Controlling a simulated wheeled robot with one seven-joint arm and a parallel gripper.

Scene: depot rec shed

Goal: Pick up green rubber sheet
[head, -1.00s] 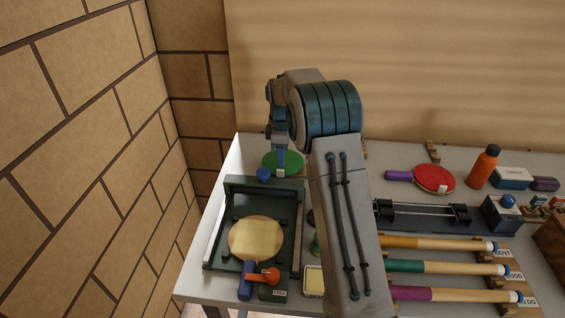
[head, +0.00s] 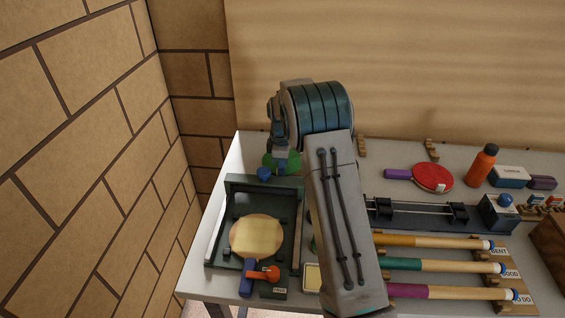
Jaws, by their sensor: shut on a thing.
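The green rubber sheet (head: 268,160) is a flat green rounded piece at the back left of the table, behind the dark tray. My gripper (head: 281,166) is over its right part, pointing down. It is shut on the sheet, though the fingertips are small and partly hidden by my wrist. My arm hides the sheet's far side, and I cannot tell whether the sheet is clear of the table.
A blue knob or ball (head: 264,174) is just in front of the sheet. The dark green tray (head: 298,225) holds a bare wooden paddle (head: 256,236). A brick wall (head: 90,150) bounds the left.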

